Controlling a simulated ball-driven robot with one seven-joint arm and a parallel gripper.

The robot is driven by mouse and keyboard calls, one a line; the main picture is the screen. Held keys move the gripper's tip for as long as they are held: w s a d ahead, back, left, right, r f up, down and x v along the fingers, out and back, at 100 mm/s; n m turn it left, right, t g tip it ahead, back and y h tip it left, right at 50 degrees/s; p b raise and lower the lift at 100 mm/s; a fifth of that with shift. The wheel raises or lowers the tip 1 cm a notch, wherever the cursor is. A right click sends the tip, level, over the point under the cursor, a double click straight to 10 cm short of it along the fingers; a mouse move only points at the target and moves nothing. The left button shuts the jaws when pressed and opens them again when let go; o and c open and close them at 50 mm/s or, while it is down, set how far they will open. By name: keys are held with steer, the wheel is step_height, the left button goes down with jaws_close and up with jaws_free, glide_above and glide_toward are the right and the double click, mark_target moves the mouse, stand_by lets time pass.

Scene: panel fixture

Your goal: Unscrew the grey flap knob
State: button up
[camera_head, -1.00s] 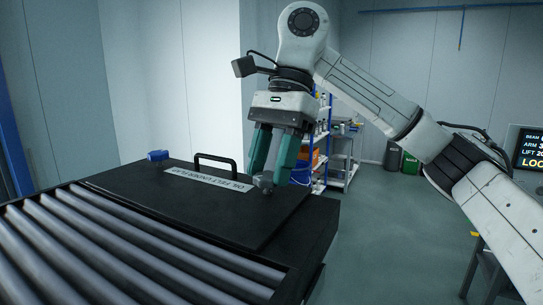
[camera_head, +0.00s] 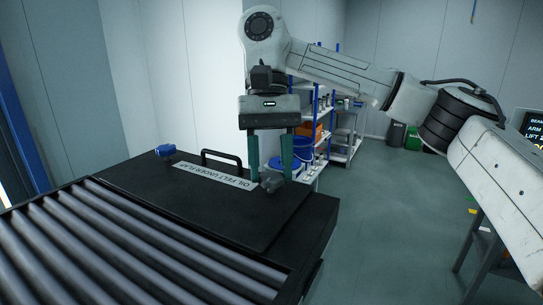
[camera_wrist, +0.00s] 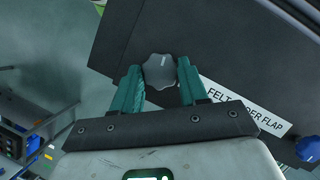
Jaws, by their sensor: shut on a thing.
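The grey flap knob (camera_head: 272,183) is at the right corner of the black flap (camera_head: 215,213). It also shows from above in the wrist view (camera_wrist: 160,72), a lobed grey disc with a pale line on top. My gripper (camera_head: 271,174) points down with its two teal fingers on either side of the knob, shut on it. In the wrist view the fingertips (camera_wrist: 160,74) meet the knob's left and right edges. The knob's underside and any thread are hidden.
A blue knob (camera_head: 165,151) is at the flap's far left corner. A black handle (camera_head: 221,158) and a white label (camera_head: 214,177) lie between the knobs. Grey rollers (camera_head: 120,250) run along the near left. Behind stands a shelf with bins (camera_head: 315,140).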

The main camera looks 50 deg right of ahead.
steer(key=shift+n, duration=0.5)
steer(key=o, duration=1.1)
steer(key=shift+c, duration=0.2)
steer(key=v, duration=1)
steer(key=shift+w+r, duration=0.25)
steer(key=shift+r, duration=0.15)
steer(key=shift+s+a+f, duration=0.1)
